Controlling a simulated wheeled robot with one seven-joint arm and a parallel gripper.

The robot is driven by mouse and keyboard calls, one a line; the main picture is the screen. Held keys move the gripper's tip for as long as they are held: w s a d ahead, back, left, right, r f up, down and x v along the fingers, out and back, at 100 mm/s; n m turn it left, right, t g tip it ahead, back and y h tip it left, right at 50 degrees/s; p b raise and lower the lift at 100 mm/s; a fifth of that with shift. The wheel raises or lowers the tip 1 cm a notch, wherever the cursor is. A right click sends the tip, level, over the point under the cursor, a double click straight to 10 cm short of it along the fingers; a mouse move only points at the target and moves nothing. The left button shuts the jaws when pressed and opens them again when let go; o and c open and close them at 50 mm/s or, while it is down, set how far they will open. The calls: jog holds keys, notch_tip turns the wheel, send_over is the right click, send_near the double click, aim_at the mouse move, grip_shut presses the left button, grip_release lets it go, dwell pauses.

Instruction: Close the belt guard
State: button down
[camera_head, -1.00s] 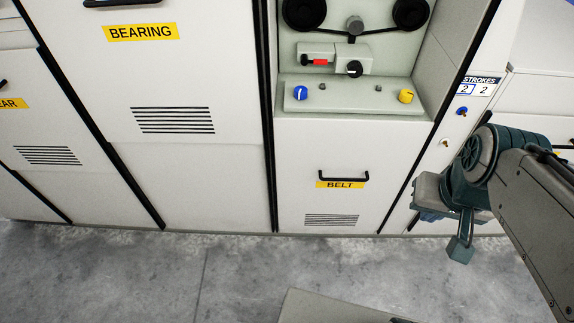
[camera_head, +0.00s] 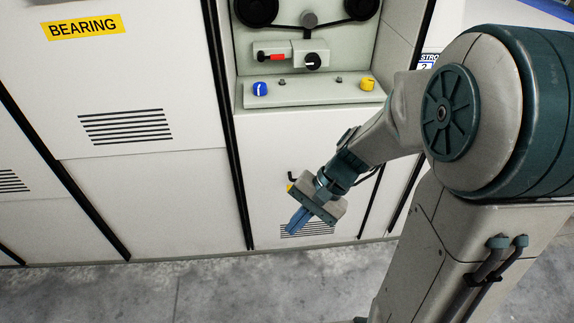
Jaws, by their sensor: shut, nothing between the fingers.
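The belt guard (camera_head: 275,150) is the pale panel below the open belt compartment. Its black handle (camera_head: 292,178) and yellow label (camera_head: 289,188) are mostly hidden behind my gripper. The compartment (camera_head: 355,55) above it is uncovered, showing black pulleys (camera_head: 256,10) and a belt (camera_head: 284,26). My gripper (camera_head: 297,222) is in front of the panel's lower part, by the handle and vent slots. Its blue fingers are shut and empty, pointing down and left. I cannot tell whether it touches the panel.
A red-marked lever (camera_head: 272,57) sits above. The bearing panel (camera_head: 120,70) stands closed at left. Bare concrete floor (camera_head: 230,290) lies in front.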

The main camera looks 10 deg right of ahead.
jog(key=w+a+f+m+t+y+b, duration=0.1)
jog(key=w+f+m+t+y+b, duration=0.1)
jog(key=w+f+m+y+b, duration=0.5)
jog(key=w+a+f+m+t+y+b, duration=0.2)
jog(key=w+f+m+b, duration=0.15)
jog(key=f, duration=0.65)
jog(key=w+d+f+m+t+h+b, duration=0.2)
jog(key=w+d+f+m+t+b, duration=0.35)
jog(key=f+m+t, duration=0.2)
jog(key=w+d+f+m+t+h+b, duration=0.2)
jog(key=w+d+f+m+t+b, duration=0.3)
jog(key=w+f+m+t, duration=0.3)
jog(key=w+a+r+m+b, duration=0.1)
jog(key=w+a+r+b, duration=0.2)
jog(key=w, duration=0.5)
jog(key=shift+w+a+r+h+b, duration=0.2)
jog(key=shift+a+r+h+b, duration=0.15)
jog(key=shift+r+b, duration=0.75)
jog(key=shift+r+g, duration=0.2)
jog(key=shift+g, duration=0.05)
